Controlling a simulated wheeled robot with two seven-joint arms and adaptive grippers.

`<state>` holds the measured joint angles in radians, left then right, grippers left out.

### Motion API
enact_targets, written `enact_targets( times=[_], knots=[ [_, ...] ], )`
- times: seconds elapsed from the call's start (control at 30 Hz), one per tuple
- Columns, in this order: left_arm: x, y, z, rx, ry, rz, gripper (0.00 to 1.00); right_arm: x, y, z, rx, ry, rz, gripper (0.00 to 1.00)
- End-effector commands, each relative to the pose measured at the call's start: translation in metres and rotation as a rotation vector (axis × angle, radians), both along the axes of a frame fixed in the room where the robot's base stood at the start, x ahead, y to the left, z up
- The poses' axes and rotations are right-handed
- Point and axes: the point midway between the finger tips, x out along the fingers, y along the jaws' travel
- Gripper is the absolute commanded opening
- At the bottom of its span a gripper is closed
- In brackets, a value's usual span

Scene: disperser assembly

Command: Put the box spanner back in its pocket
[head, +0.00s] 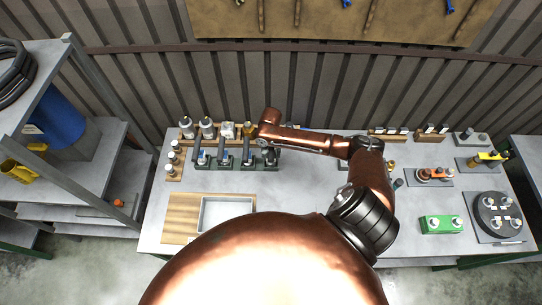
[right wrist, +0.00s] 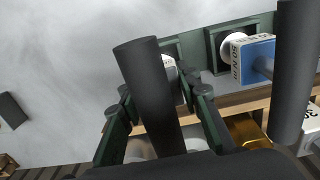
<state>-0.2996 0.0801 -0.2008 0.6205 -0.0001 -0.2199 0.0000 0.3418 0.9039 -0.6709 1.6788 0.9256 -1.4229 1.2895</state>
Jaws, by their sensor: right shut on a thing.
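My right gripper (right wrist: 155,90) is shut on an upright dark cylinder, taken to be the box spanner (right wrist: 147,85), with one finger on each side. Behind the cylinder, a white labelled piece and a dark green pocket partly show; the cylinder's lower end is hidden, so I cannot tell whether it sits in a pocket. In the head view my right arm reaches to the right end of the dark green rack (head: 235,165), where the gripper is hard to tell apart. My left gripper is not in view.
A neighbouring dark handle (right wrist: 297,75) stands close on the right, by a blue labelled block (right wrist: 253,60) in its green pocket. Silver and brass pieces (head: 207,127) stand behind the rack. A grey tray (head: 225,208) lies in front. A green box (head: 440,224) stands at right.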

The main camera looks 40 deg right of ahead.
Motion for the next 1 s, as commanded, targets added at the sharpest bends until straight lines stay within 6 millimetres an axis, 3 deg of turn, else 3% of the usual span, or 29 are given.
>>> enact_targets(
  times=[0.47, 0.5, 0.73, 1.0],
  knots=[
    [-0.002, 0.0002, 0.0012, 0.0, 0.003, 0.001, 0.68, 0.0015, -0.0001, -0.008, 0.0, -0.005, 0.001, 0.0],
    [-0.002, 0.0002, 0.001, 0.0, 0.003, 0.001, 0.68, 0.0006, -0.0001, -0.0086, -0.001, -0.003, 0.001, 0.34],
    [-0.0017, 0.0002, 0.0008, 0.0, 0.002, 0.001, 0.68, 0.0004, -0.0002, -0.0087, -0.001, -0.002, 0.001, 0.48],
    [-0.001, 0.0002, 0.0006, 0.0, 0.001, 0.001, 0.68, 0.0006, -0.0003, -0.0076, -0.001, -0.003, 0.001, 0.48]
  ],
)
